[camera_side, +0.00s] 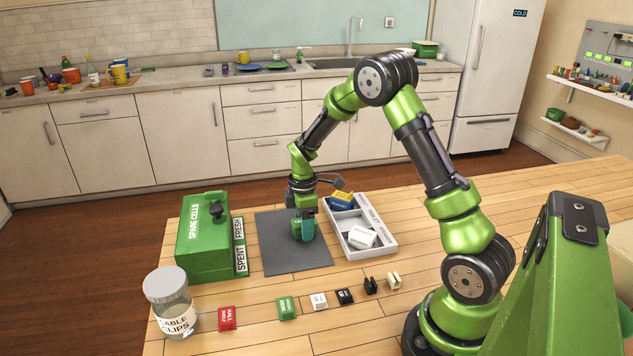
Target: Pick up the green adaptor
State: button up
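A green block-like thing (298,230), which looks like the green adaptor, is on or just above the dark grey mat (275,258). My gripper (305,226) points down right at it, and a teal part beside the green thing may be a finger. The gripper's fingers are small and partly merge with the green thing, so I cannot tell whether they are closed on it or whether they touch it.
A white divided tray (376,254) right of the mat holds a white block (361,237) and blue and yellow pieces (341,201). A green box (204,250) stands left. A lidded jar (171,302) and several small colored tags and clips line the front.

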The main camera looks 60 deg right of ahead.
jog(key=c, duration=0.9)
jog(key=shift+o, duration=0.2)
jog(key=shift+r, duration=0.1)
